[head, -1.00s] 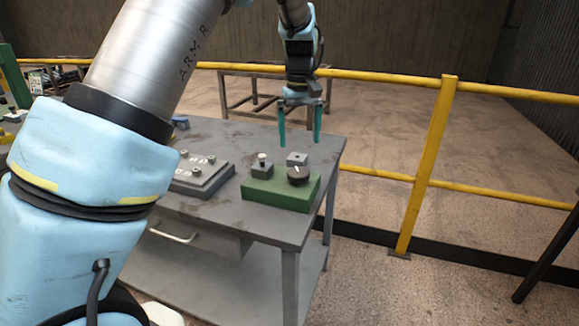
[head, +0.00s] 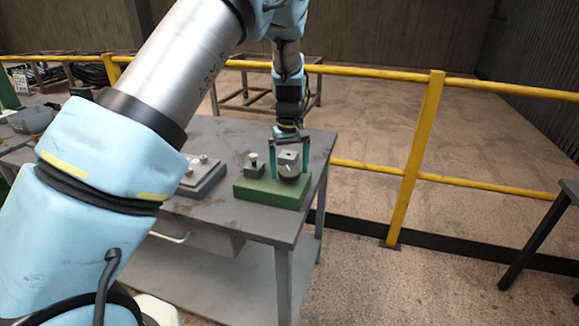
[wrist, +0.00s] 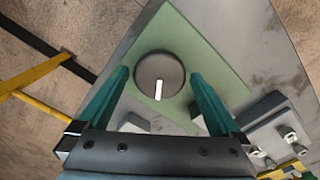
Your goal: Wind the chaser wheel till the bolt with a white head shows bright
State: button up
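A dark round wheel (head: 289,176) with a white mark sits on top of a green base (head: 268,197) on the grey table. In the wrist view the wheel (wrist: 151,68) shows from above, its white mark pointing toward the gripper. A bolt with a white head (head: 253,157) stands on a small grey block (head: 255,171) left of the wheel; I cannot tell if it is lit. My gripper (head: 290,175) points down, open, with one teal finger on each side of the wheel. The wrist view also shows my gripper (wrist: 159,74) open, with gaps beside the wheel.
A second grey block (head: 288,157) stands behind the wheel, close to the gripper. A grey plate with several pegs (head: 203,176) lies to the left on the table (head: 235,225). A yellow railing (head: 425,140) runs behind the table and to its right.

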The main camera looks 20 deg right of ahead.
jog(key=c, duration=1.2)
jog(key=shift+o, duration=0.2)
jog(key=shift+m, duration=0.4)
jog(key=m+b, duration=0.2)
jog(key=m, duration=0.1)
jog(key=shift+m, duration=0.3)
jog(key=m+b, duration=0.1)
jog(key=m, duration=0.9)
jog(key=shift+r, duration=0.1)
jog(key=m, duration=0.5)
